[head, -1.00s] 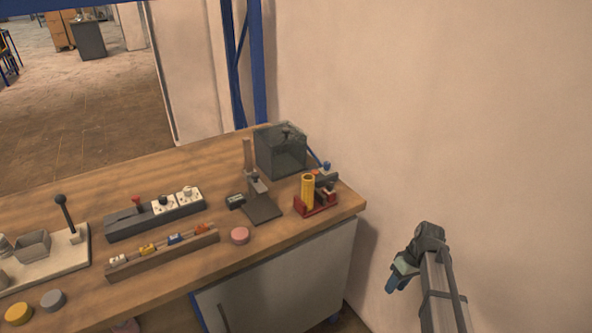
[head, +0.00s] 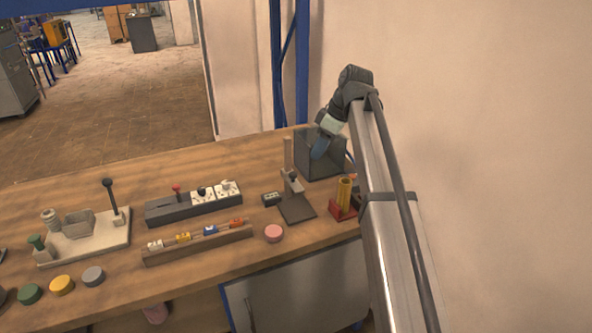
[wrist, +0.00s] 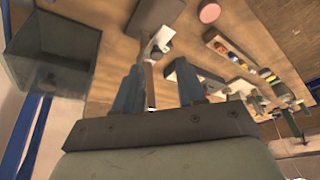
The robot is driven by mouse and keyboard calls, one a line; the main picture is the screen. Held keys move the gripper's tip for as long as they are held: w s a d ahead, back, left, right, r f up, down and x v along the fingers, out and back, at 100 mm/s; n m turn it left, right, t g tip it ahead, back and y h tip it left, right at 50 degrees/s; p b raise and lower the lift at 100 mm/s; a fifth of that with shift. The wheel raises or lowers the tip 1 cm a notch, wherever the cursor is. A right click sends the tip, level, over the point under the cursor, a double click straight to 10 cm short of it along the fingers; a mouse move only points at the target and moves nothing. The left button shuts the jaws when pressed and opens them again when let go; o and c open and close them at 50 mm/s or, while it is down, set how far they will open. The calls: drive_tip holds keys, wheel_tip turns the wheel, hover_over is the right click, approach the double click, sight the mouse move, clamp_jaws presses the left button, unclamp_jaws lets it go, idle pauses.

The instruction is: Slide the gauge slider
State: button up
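The gauge stand has a dark flat base (head: 297,209), an upright wooden-coloured post (head: 288,156) and a grey slider block (head: 292,183) low on the post. In the wrist view the post (wrist: 149,88) shows between the fingertips, and the base (wrist: 156,14) lies beyond. My gripper (head: 320,147) is above the table's back right, just right of the post's top in the head view. In the wrist view my gripper (wrist: 158,82) is open, with its two blue fingers apart. I cannot tell whether either finger touches the post.
A dark see-through box (head: 320,170) stands behind the gauge, close to my gripper. A red holder with a yellow cylinder (head: 344,192) is right of it. A small display (head: 271,198), pink disc (head: 274,233), socket strip (head: 195,203) and wooden rack (head: 198,245) lie left and in front.

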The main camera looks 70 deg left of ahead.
wheel_tip(320, 180, up, 2)
drive_tip(key=s+a, duration=0.1)
drive_tip(key=a, duration=0.2)
approach(294, 173)
drive_tip(key=shift+y, duration=0.3)
drive_tip(key=x, duration=0.8)
drive_tip(key=shift+s+d+f, duration=0.15)
drive_tip(key=shift+d, duration=0.2)
clamp_jaws()
